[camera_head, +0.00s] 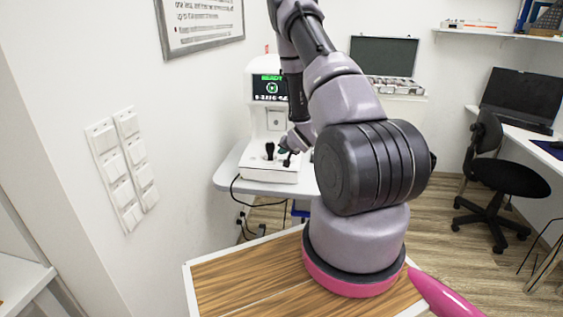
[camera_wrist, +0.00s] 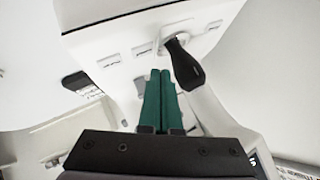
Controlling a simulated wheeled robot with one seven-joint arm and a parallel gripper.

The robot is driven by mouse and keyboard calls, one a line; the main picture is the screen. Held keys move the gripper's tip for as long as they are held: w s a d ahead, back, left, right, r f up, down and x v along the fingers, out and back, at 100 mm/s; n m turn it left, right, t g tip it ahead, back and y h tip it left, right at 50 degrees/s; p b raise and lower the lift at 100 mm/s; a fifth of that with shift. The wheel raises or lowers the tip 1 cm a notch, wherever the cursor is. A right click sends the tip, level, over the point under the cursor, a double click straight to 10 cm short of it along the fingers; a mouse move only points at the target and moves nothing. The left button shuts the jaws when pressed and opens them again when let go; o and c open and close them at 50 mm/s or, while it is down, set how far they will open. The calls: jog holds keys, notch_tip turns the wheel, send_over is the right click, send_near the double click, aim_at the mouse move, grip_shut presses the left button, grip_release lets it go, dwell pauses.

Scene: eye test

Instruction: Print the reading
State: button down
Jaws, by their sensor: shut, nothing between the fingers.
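The white eye-test machine (camera_head: 268,119) stands on a small table against the wall. Its dark screen (camera_head: 270,88) shows green "READY" text with a ring below; the smaller line under it is too small to read surely. My gripper (camera_head: 283,150) is at the front of the machine, above its base. In the wrist view my gripper (camera_wrist: 160,75) has its green fingers together, with nothing between them. A black joystick (camera_wrist: 184,64) stands just right of the fingertips, apart from them in the picture. Small marked panels show on the white housing (camera_wrist: 125,45). I cannot tell whether the fingers touch it.
The machine's table (camera_head: 231,173) has a pale top, with a black cable hanging below. Wall switches (camera_head: 123,170) are at the left. Wooden floor between is open.

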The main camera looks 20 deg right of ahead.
jog(key=shift+w+f, duration=0.1)
jog(key=shift+f, duration=0.6)
jog(key=shift+f, duration=0.15)
dwell(1.5)
jog(key=shift+f, duration=0.25)
jog(key=shift+f, duration=0.35)
dwell(0.7)
jog(key=shift+r, duration=0.75)
jog(key=shift+s+a+r, duration=0.1)
jog(key=shift+s+r, duration=0.1)
jog(key=shift+r, duration=1.05)
jog(key=shift+s+a+r, duration=0.1)
jog(key=shift+s+r, duration=0.05)
jog(key=shift+r, duration=1.1)
